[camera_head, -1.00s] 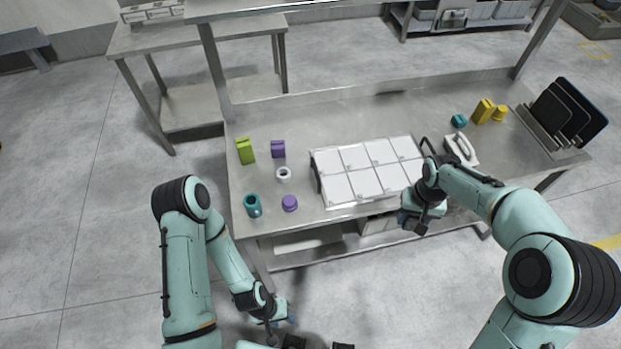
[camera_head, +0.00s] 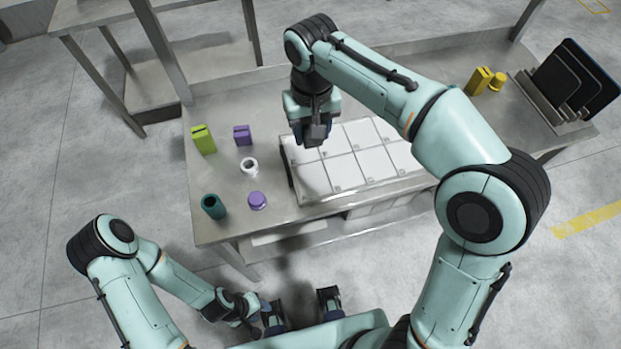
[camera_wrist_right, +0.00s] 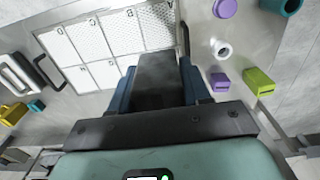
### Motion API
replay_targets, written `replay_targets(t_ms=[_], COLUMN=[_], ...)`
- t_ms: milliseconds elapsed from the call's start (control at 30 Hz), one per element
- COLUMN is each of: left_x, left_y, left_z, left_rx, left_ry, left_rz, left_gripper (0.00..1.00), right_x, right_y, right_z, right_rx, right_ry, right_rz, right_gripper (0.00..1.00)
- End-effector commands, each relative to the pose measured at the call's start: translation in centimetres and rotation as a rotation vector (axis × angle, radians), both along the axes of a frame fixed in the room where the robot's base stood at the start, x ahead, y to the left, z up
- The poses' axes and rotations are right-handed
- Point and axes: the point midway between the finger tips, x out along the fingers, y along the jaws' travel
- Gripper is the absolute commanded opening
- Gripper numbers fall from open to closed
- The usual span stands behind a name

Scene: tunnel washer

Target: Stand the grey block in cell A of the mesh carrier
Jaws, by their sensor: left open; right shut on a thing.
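The mesh carrier (camera_head: 342,176) is a white tray of several cells on the steel table; it also shows in the wrist view (camera_wrist_right: 88,50). My right gripper (camera_head: 316,128) is above the carrier's left end, shut on the dark grey block (camera_wrist_right: 160,78). In the wrist view the block sticks out between the blue fingers. From the head, the right gripper and forearm hide the carrier's upper left and far right. My left gripper (camera_head: 301,309) is open and empty, low in front of the table.
Left of the carrier stand a lime block (camera_head: 203,140), a purple block (camera_head: 242,135), a white ring (camera_head: 249,166), a teal cup (camera_head: 213,207) and a purple knob (camera_head: 257,200). Yellow pieces (camera_head: 480,80) and a rack of dark trays (camera_head: 570,82) stand at right.

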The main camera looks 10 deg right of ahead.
Motion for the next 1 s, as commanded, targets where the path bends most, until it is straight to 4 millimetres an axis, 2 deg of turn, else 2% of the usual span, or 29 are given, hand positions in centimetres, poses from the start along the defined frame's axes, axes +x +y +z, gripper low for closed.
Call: replay_targets(t_ms=[100,400,500,733,900,1000], left_x=[-0.3,-0.7,-0.8,-0.8,-1.0,-1.0], left_y=[0.0,0.0,0.0,0.0,0.0,0.0], left_z=[-0.9,-2.2,-2.4,-2.6,-3.0,-3.1], left_rx=[0.000,0.001,0.000,0.000,0.001,0.001], left_ry=[0.003,0.008,0.009,0.010,0.011,0.011], left_rz=[0.000,0.000,0.000,0.000,0.000,0.000], left_gripper=[0.43,0.43,0.43,0.43,0.43,0.43], right_x=[-0.1,-0.1,-0.1,0.0,0.0,0.0], right_y=[0.0,-0.1,0.0,0.0,0.0,0.0], right_z=[-3.4,-11.2,-12.9,-14.9,-17.6,-18.4], right_rx=[-0.002,-0.002,-0.001,-0.001,-0.002,-0.001], right_ry=[0.007,0.007,0.004,0.003,0.004,0.002], right_rz=[0.000,0.000,-0.001,0.000,0.000,-0.001], right_gripper=[0.02,0.02,0.02,0.02,0.02,0.02])
